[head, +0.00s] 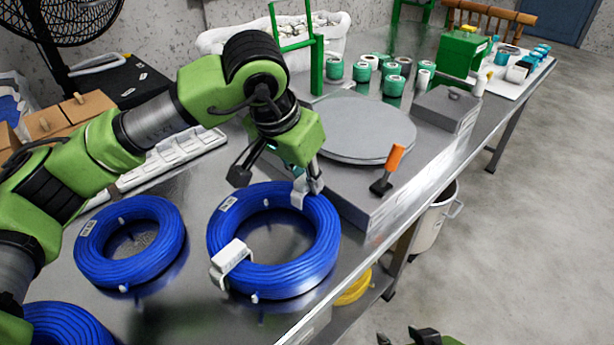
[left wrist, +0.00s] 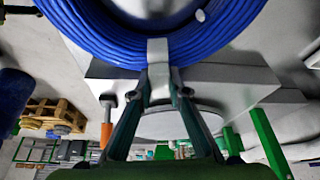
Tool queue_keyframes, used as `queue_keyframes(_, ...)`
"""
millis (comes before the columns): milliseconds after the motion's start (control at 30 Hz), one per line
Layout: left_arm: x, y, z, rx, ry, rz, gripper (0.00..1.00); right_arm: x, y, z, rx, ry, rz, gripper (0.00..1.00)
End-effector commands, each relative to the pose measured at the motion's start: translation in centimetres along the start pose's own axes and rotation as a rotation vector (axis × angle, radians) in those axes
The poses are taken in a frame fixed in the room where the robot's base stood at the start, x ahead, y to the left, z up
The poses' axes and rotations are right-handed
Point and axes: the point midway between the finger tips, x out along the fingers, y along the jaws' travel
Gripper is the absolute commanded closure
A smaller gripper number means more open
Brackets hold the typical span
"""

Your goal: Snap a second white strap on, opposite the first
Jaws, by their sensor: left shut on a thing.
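A blue cable coil (head: 325,240) lies flat on the metal table and also fills the top of the left wrist view (left wrist: 105,40). One white strap (head: 231,258) sits around the coil's near left side. My left gripper (head: 308,183) is at the coil's far right side, shut on a second white strap (left wrist: 158,58). This strap is at the coil's edge, roughly across the ring from the first. Whether it is fully seated around the cable I cannot tell. Part of my right gripper (head: 412,338) shows at the bottom edge, away from the table; its jaw state is unclear.
Another blue coil (head: 88,240) lies to the left, with a third (head: 65,325) at the lower left. A grey turntable (head: 358,128) with an orange-handled clamp (head: 388,170) stands just behind the coil. Green and white spools (head: 393,85) stand farther back.

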Motion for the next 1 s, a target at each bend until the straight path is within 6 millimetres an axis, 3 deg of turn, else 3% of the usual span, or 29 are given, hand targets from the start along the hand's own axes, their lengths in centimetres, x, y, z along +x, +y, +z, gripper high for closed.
queue_keyframes(1000,0.1,-0.01,0.04,0.0,0.0,0.0,0.94,0.13,-0.09,-0.8,-0.001,0.033,-0.002,0.6)
